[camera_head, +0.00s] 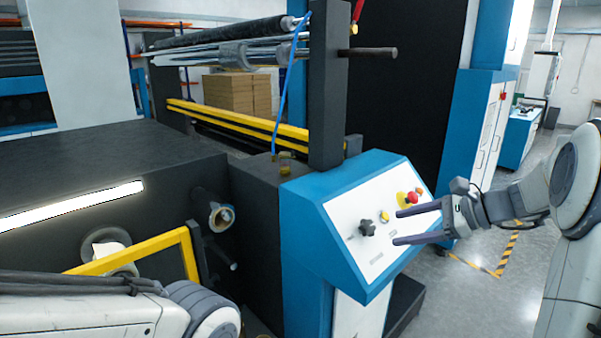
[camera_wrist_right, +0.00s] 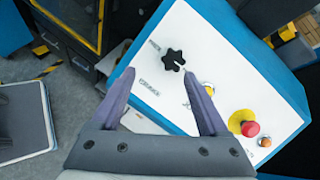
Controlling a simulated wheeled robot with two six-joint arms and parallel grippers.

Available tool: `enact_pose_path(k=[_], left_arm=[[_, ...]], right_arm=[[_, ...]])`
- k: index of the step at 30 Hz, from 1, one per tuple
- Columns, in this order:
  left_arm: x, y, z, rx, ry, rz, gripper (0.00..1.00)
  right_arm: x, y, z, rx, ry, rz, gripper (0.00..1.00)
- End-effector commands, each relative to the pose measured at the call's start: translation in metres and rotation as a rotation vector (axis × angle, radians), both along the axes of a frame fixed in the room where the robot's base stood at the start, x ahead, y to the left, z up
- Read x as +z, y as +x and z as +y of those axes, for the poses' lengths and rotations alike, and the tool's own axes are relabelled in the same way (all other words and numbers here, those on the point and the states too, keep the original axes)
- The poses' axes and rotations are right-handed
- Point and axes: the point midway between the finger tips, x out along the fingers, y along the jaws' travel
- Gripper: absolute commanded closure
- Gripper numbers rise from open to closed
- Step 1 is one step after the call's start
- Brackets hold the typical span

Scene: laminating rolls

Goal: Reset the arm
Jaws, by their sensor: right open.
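My right arm (camera_head: 566,190) reaches in from the right in the head view. Its gripper (camera_head: 397,227) is open and empty, in front of the sloped white control panel (camera_head: 345,212). Its two fingers point toward a black star-shaped knob (camera_head: 367,228). In the right wrist view the spread fingers (camera_wrist_right: 159,73) lie below the knob (camera_wrist_right: 173,60), with nothing between them. I cannot tell whether a fingertip touches the panel. My left arm (camera_head: 80,312) shows at the lower left, and its gripper is out of the picture.
The panel also carries a red emergency button (camera_head: 411,197) on a yellow base and a small yellow button (camera_head: 385,215). A yellow frame (camera_head: 150,247) and rollers (camera_head: 225,30) stand to the left. Open grey floor (camera_head: 470,262) with striped tape lies right of the panel.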

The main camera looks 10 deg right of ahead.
Motion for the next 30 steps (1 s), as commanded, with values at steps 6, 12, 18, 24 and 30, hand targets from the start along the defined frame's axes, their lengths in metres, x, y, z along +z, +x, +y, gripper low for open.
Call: enact_pose_path(k=[6,12,18,24,30], left_arm=[[0.000,0.000,0.000,0.000,0.000,0.000,0.50],[-0.001,0.000,0.000,0.000,0.000,0.000,0.50],[-0.001,0.000,0.000,0.000,0.000,0.000,0.50],[-0.001,0.000,0.000,0.000,0.000,0.000,0.50],[-0.001,0.000,0.000,0.000,0.000,0.000,0.50]], right_arm=[[-0.031,-0.054,0.131,0.468,-0.278,-0.016,0.22],[-0.065,-0.147,0.212,1.022,-0.585,-0.149,0.22],[-0.092,-0.232,0.238,1.579,-0.852,-0.402,0.22],[-0.109,-0.279,0.236,1.982,-1.015,-0.667,0.22],[-0.114,-0.291,0.234,2.126,-1.069,-0.780,0.22]])
